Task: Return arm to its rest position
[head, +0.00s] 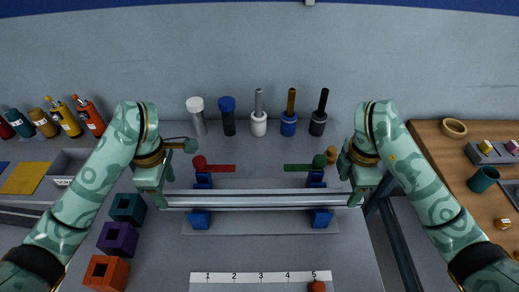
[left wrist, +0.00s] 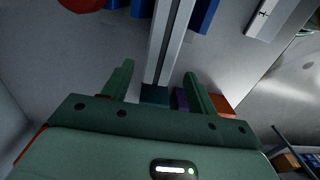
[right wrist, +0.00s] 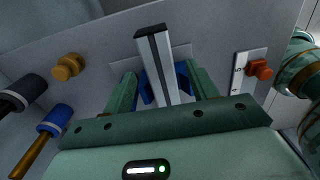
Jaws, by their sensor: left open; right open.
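A long silver bar (head: 260,200) lies level across the middle of the bench in the head view, between the blue blocks of a grey fixture plate (head: 260,226). My left gripper (head: 155,198) is at the bar's left end. In the left wrist view its fingers (left wrist: 158,88) are apart, with the bar (left wrist: 168,45) running between them. My right gripper (head: 360,198) is at the bar's right end. In the right wrist view its fingers (right wrist: 160,88) are apart on either side of the bar (right wrist: 155,60). I cannot tell whether any finger touches the bar.
A red lever (head: 220,168) and a green lever (head: 300,167) stand behind the bar. Several handled tools (head: 259,120) line the back. Dark coloured cubes (head: 118,239) sit front left. A numbered strip (head: 260,279) with a red peg (head: 317,286) lies in front.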

